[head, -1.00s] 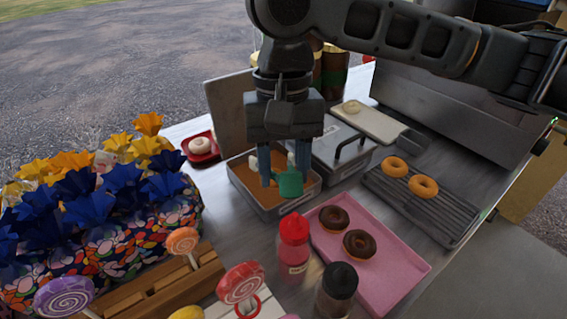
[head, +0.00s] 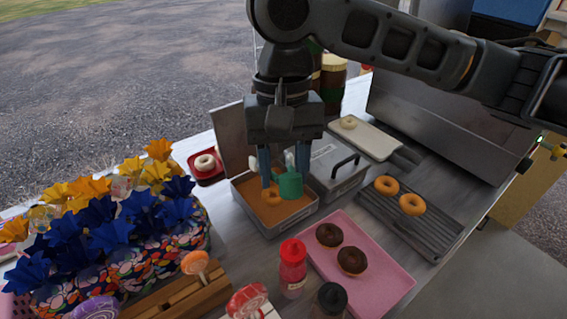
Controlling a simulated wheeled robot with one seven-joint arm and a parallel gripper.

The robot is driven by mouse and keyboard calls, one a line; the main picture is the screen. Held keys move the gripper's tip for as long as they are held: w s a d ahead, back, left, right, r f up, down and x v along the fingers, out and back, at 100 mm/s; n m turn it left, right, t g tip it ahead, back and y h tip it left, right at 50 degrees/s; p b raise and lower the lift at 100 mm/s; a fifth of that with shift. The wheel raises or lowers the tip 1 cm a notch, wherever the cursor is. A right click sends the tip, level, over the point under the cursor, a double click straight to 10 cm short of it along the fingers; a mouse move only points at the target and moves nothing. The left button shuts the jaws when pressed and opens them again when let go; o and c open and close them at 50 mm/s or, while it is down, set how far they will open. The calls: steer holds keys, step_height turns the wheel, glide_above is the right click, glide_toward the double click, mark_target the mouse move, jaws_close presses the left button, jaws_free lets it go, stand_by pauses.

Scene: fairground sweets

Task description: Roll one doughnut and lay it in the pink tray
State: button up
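My gripper (head: 284,172) is over the metal tray (head: 238,197) of orange-brown coating, fingers pointing down. A small teal utensil (head: 289,184) sits between the fingers and appears gripped; its exact shape is unclear. A golden doughnut (head: 271,197) lies in the coating just below, partly hidden by the fingers. The pink tray (head: 385,292) is in front, holding two chocolate-topped doughnuts (head: 329,235) side by side. Two golden doughnuts (head: 386,186) rest on the dark rack (head: 440,236) at the right. A pale doughnut (head: 205,162) lies on a red dish (head: 211,179) at the left.
A lidded metal box (head: 330,166) stands right of the coating tray. Behind it is a white board (head: 375,141) with a pale doughnut. A red-capped bottle (head: 292,268) and dark-capped jar (head: 331,300) stand at the pink tray's left edge. Paper flowers (head: 120,215) and lollipops crowd the left front.

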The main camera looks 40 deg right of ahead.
step_height(320, 180, down, 11)
steer(key=b, duration=0.5)
steer(key=shift+r, duration=0.2)
steer(key=shift+o, duration=0.4)
steer(key=shift+w, duration=0.1)
steer(key=c, duration=0.7)
steer(key=shift+w+d+p, duration=0.2)
steer(key=shift+w+d, duration=0.05)
steer(key=shift+w, duration=0.25)
steer(key=shift+w+d+p, duration=0.15)
steer(key=shift+w+d, duration=0.1)
steer(key=shift+w, duration=0.2)
jaws_close()
steer(key=s+a+p, duration=0.1)
steer(key=s, duration=0.1)
steer(key=s+a+p, duration=0.1)
steer(key=shift+s, duration=0.4)
steer(key=shift+w, duration=0.1)
